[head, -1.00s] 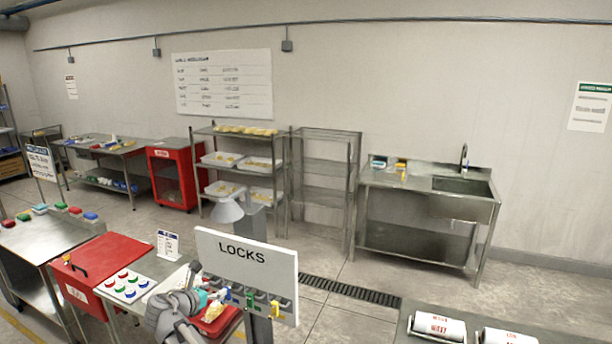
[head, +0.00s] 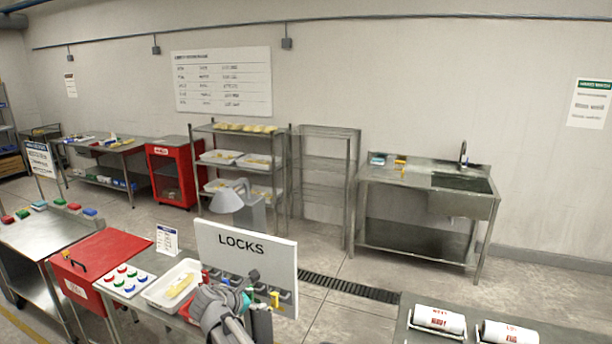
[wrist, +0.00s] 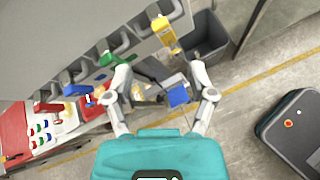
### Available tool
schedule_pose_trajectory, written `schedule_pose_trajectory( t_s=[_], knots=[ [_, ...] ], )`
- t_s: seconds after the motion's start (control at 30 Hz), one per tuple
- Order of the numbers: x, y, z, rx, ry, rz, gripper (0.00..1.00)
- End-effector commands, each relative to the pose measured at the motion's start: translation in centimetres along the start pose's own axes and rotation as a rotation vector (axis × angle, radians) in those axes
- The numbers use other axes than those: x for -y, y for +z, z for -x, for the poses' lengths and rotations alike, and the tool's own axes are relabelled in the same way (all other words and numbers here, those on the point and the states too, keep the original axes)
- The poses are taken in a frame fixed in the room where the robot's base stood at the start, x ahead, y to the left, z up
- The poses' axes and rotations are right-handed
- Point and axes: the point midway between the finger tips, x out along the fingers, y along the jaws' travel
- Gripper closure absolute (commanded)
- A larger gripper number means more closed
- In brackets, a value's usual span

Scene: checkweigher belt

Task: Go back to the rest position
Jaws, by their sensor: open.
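My gripper (wrist: 165,82) is open in the wrist view, its two grey fingers spread apart in front of the teal gripper body. A small blue object (wrist: 178,97) shows between the fingers; I cannot tell how far beyond them it lies. In the head view my gripper (head: 246,288) is in front of the lower part of the white LOCKS board (head: 245,243), and my arm partly covers the board's hooks. Yellow (wrist: 163,32), green (wrist: 107,59), blue (wrist: 76,90) and red (wrist: 47,107) locks hang along the board in the wrist view.
A white tray (head: 156,297) and a button panel (head: 124,281) sit left of my arm. A red cabinet (head: 103,245) stands beside them. A grey bin (wrist: 207,38) is beyond the board. A bench with white rollers (head: 438,321) is at the lower right. Open floor lies behind.

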Motion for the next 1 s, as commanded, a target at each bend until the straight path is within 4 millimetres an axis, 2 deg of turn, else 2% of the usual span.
schedule_pose_trajectory(
  t_s=[0.03,0.1,0.4,0.7,1.0],
  knots=[
    [2.0,0.1,-1.4,-0.018,-0.034,-0.064,0.29],
    [4.3,0.4,-3.1,-0.049,-0.083,-0.169,0.29],
    [14.0,1.0,-8.7,-0.146,-0.314,-0.628,0.29],
    [23.2,0.8,-12.1,-0.19,-0.567,-1.083,0.29],
    [31.5,-0.2,-13.6,-0.186,-0.842,-1.524,0.29]
  ],
)
